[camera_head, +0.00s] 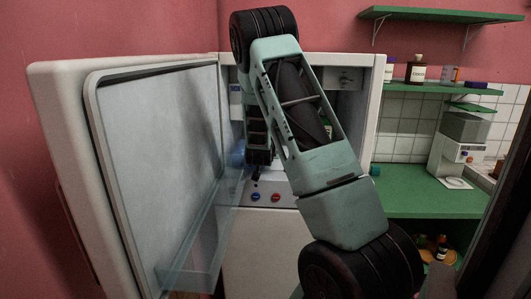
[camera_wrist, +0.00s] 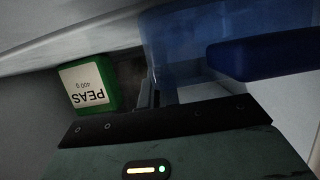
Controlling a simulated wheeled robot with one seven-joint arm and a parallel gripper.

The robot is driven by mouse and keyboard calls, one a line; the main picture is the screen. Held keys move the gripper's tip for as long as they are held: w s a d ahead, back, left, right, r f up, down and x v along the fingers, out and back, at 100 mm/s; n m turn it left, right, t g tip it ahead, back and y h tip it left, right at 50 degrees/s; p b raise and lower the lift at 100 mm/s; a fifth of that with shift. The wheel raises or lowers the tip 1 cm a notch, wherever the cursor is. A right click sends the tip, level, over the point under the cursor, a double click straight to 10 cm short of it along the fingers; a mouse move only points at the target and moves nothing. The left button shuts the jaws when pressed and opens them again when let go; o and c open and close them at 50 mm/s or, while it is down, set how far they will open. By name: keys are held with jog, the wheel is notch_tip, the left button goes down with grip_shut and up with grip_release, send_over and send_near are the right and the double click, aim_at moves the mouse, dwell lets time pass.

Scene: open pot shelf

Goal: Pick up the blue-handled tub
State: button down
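The blue-handled tub (camera_wrist: 180,45) is in the wrist view, a see-through blue body with a solid blue handle (camera_wrist: 265,55) reaching to the right. A blue rounded thing (camera_head: 238,154) beside my wrist in the head view may be the same tub. My gripper (camera_wrist: 152,92) is just in front of the tub's body in the wrist view. A narrow grey finger part shows at the tub's left edge; the rest of the fingers is dark or hidden. I cannot tell whether they touch the tub.
A green PEAS box (camera_wrist: 92,85), upside down in the picture, stands close left of the tub. A pale shelf surface (camera_wrist: 75,35) runs above both. The open fridge door (camera_head: 150,150) with a clear bin stands left of my arm. A green counter (camera_head: 425,190) is at right.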

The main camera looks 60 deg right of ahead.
dwell(0.3)
jog(key=c, duration=1.6)
grip_release()
jog(key=shift+o, duration=0.2)
notch_tip(320, 180, up, 10)
jog(key=b, duration=0.1)
